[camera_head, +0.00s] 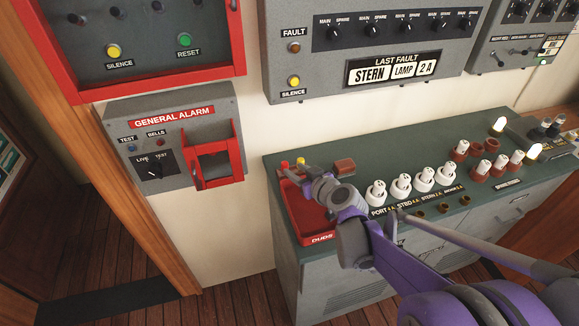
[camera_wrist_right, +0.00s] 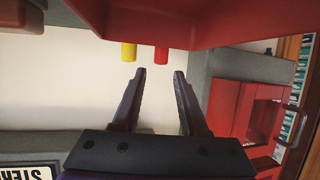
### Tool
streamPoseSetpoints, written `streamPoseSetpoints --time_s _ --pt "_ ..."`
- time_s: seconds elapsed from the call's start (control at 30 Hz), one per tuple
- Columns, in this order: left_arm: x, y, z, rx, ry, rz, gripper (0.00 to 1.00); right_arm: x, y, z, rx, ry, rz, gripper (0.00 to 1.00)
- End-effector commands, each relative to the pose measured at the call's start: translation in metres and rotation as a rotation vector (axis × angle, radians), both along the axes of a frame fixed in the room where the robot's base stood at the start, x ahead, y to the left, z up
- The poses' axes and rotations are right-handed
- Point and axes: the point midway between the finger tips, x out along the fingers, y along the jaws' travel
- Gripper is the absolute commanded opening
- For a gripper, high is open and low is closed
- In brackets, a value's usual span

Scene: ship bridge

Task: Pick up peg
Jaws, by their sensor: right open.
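Which one the task means, I cannot tell. My right gripper (camera_head: 308,187) is over the tray, its fingers mostly hidden by its own wrist. In the right wrist view, which looks upside down, the gripper (camera_wrist_right: 159,71) is open and empty. The yellow peg (camera_wrist_right: 128,52) and red peg (camera_wrist_right: 161,54) show beyond its fingertips, apart from them. My left gripper is not in view.
A brown block (camera_head: 344,167) lies right of the pegs. Several white labelled fuses (camera_head: 401,186) stand along the console, with red-brown holders (camera_head: 480,168) farther right. The general alarm box (camera_head: 175,138) is on the wall at left, with its red cover frame (camera_head: 213,160).

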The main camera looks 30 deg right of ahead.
Motion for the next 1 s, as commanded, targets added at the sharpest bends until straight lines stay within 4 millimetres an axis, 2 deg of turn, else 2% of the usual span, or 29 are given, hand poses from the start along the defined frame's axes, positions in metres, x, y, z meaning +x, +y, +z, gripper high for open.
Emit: streamPoseSetpoints --time_s 0.23,0.53,0.8,1.0 --pt "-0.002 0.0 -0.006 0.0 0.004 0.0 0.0 0.035 -0.001 -0.015 -0.002 -0.002 0.001 0.43" --pt "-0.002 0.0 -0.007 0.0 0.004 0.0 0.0 0.057 -0.001 -0.025 -0.001 -0.001 0.002 0.43" --pt "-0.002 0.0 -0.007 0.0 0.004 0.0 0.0 0.09 -0.001 -0.039 -0.001 -0.001 0.002 0.43" --pt "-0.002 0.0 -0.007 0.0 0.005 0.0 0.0 0.095 -0.002 -0.042 0.0 -0.001 0.0 0.43"
